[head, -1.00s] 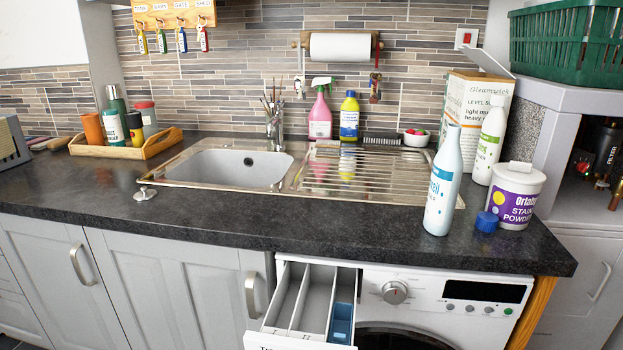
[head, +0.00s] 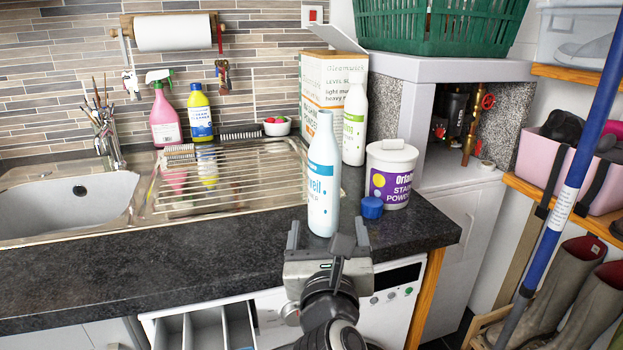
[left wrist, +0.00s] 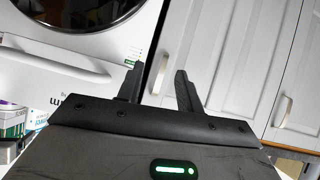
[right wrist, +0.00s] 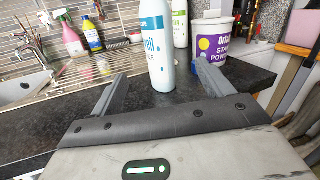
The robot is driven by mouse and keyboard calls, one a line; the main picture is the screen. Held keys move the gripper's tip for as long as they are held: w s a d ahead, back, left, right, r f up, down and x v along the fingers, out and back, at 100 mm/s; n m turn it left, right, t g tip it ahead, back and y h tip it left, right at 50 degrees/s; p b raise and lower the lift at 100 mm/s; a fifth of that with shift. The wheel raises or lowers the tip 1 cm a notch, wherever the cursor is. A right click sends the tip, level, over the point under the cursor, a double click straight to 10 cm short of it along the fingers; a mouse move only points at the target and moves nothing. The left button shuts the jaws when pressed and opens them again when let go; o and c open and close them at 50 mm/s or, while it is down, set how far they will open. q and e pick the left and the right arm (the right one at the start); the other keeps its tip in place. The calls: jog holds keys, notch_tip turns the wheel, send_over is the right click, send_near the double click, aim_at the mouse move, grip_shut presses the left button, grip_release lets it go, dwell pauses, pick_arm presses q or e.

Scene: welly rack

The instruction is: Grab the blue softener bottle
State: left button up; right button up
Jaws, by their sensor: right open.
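The pale blue softener bottle (head: 323,185) stands upright near the front edge of the counter, its blue-and-white label facing me. My right gripper (head: 328,232) is open and empty in front of the bottle, its fingers pointing at it. In the right wrist view the bottle (right wrist: 156,45) shows between the two fingers (right wrist: 160,75), seemingly just beyond their tips. In the left wrist view my left gripper (left wrist: 158,72) is open and empty, low before the washing machine and grey cupboard doors. It is outside the head view.
A stain powder tub (head: 389,178) and a blue cap (head: 372,208) stand close right of the bottle. A white-green bottle (head: 354,125) and a carton (head: 318,82) stand behind. The sink drainer (head: 225,185) lies left. The detergent drawer (head: 200,328) is pulled out below.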

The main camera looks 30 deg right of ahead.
aim_at(323, 197)
jog(key=shift+m+g, duration=0.4)
jog(key=shift+m, duration=0.1)
jog(key=x, duration=0.3)
jog(key=p+x, duration=0.1)
jog(key=x, duration=0.6)
jog(key=shift+w+a+f, duration=0.15)
jog(key=shift+w+f, duration=0.25)
jog(key=shift+p+x, duration=0.4)
jog(key=shift+x, duration=2.55)
jog(key=shift+f, duration=0.15)
jog(key=c, duration=1.3)
